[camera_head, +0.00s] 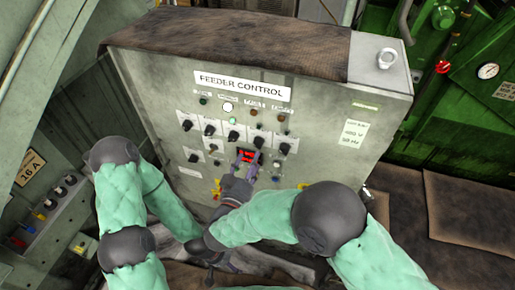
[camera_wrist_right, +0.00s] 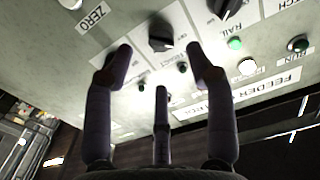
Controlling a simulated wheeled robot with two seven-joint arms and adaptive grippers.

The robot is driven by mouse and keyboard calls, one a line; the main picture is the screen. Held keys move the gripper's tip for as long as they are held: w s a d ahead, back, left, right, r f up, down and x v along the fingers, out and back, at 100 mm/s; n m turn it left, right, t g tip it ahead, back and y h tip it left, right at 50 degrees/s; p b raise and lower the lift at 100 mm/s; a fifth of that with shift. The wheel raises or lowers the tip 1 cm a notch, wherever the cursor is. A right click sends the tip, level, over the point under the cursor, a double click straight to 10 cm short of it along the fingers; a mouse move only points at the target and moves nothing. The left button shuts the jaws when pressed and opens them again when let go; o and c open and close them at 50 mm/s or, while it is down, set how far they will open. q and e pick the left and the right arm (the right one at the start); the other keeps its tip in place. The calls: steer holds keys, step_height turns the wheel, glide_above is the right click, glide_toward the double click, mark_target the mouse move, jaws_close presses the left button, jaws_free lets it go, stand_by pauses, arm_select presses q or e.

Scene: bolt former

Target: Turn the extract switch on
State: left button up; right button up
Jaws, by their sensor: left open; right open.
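The feeder control panel (camera_head: 165,85) shows a row of black rotary switches. In the right wrist view, seen upside down, the extract switch (camera_wrist_right: 160,38) is a black knob on a white plate, its label partly readable. It appears in the head view as a knob (camera_head: 257,141). My right gripper (camera_head: 247,162) is open and empty in front of the panel, just below this knob in the head view. In the wrist view its fingertips (camera_wrist_right: 158,52) stand on either side of the knob, not visibly touching it. My left gripper (camera_head: 228,263) is open, low, and partly hidden behind my right arm.
A lit green lamp (camera_head: 233,120) and a white button (camera_head: 227,107) sit by the neighbouring switches; a red display (camera_head: 247,155) is partly behind my right gripper. A side box (camera_head: 45,215) stands left, green machinery (camera_head: 465,110) right.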

mark_target(257, 147)
steer(key=x, duration=0.6)
steer(key=shift+b, duration=0.35)
steer(key=shift+w, duration=0.1)
jaws_close()
